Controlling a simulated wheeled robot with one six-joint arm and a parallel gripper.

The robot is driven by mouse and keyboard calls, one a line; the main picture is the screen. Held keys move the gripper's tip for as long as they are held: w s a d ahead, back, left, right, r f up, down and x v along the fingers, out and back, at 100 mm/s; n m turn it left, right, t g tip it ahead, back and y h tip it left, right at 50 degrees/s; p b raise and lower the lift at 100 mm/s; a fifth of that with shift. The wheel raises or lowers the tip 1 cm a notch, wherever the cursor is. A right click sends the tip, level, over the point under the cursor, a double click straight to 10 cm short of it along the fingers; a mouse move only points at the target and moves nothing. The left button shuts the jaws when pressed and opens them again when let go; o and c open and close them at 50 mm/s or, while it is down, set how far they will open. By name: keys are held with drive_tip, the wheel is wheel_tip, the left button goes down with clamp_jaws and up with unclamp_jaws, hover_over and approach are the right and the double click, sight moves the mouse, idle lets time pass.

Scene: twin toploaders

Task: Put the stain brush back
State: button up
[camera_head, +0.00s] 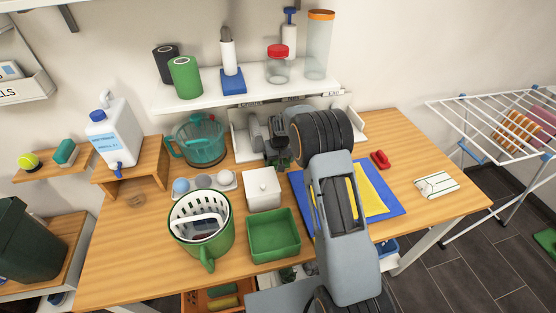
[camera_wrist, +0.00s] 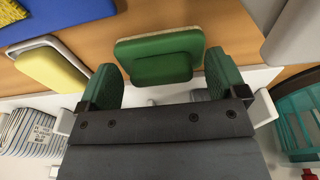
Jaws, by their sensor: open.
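My gripper (camera_wrist: 163,78) is open, with its two green-padded fingers apart. A green block-like thing with a pale edge (camera_wrist: 160,42) lies just beyond and between the fingertips; it may be the stain brush, but I cannot tell for certain. No contact with the fingers is clear. In the head view my gripper (camera_head: 277,150) is low at the back of the table, and my arm partly covers that spot. A small red thing with an arched handle (camera_head: 380,159), possibly a brush, lies right of the blue mat (camera_head: 392,207).
A teal jug (camera_head: 200,140) stands left of my gripper, and a white lidded box (camera_head: 263,188) in front. A green tray (camera_head: 273,235) and a white-and-green basket (camera_head: 202,222) are nearer. A wall shelf (camera_head: 215,98) hangs above.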

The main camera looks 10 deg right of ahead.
drive_tip(key=s+r+b, duration=0.1)
drive_tip(key=s+r, duration=0.3)
drive_tip(key=r, duration=0.5)
drive_tip(key=s+r+b, duration=0.1)
drive_tip(key=s+r, duration=0.4)
drive_tip(key=r, duration=0.5)
drive_tip(key=s+t, duration=0.3)
drive_tip(key=s, duration=1.8)
drive_tip(key=shift+s+r, duration=0.4)
drive_tip(key=shift+a, duration=0.1)
drive_tip(key=shift+c, duration=0.3)
